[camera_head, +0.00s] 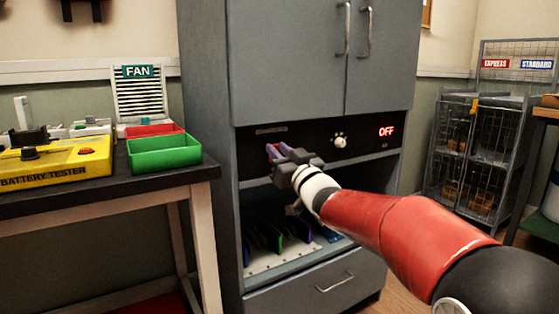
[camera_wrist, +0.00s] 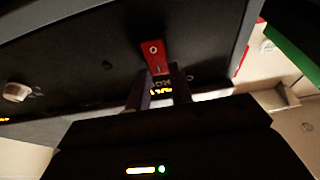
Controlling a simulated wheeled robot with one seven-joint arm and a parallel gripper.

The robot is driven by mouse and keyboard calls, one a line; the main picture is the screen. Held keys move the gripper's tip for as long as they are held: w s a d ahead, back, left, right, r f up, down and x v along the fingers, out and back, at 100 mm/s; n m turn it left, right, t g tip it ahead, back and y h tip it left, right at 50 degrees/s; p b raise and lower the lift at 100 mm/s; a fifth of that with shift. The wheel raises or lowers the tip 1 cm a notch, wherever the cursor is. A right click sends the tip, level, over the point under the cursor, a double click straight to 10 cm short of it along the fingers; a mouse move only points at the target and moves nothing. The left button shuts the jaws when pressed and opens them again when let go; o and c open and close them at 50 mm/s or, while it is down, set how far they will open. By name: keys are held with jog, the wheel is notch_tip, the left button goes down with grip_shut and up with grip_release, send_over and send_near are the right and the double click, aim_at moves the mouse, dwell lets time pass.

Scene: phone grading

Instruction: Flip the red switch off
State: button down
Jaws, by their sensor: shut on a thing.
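The red switch (camera_wrist: 154,56) is on the black panel (camera_wrist: 95,60) of the grey cabinet. In the wrist view it carries a white round mark near its top. My gripper (camera_wrist: 158,80) is at the panel, its two dark fingers on either side of the switch's lower end, shut on it. Glowing amber characters show between the fingers, partly hidden. In the head view my gripper (camera_head: 278,150) reaches the left part of the panel, and only a sliver of red shows between its purplish fingertips.
A white knob (camera_head: 340,142) sits on the panel right of my gripper. Below is an open rack (camera_head: 270,262) with several upright coloured slabs. At left, a black-topped table (camera_head: 120,184) holds a yellow battery tester (camera_head: 55,168) and a green bin (camera_head: 165,156).

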jog(key=c, duration=1.2)
grip_release()
jog(key=shift+c, duration=0.2)
jog(key=v, duration=0.8)
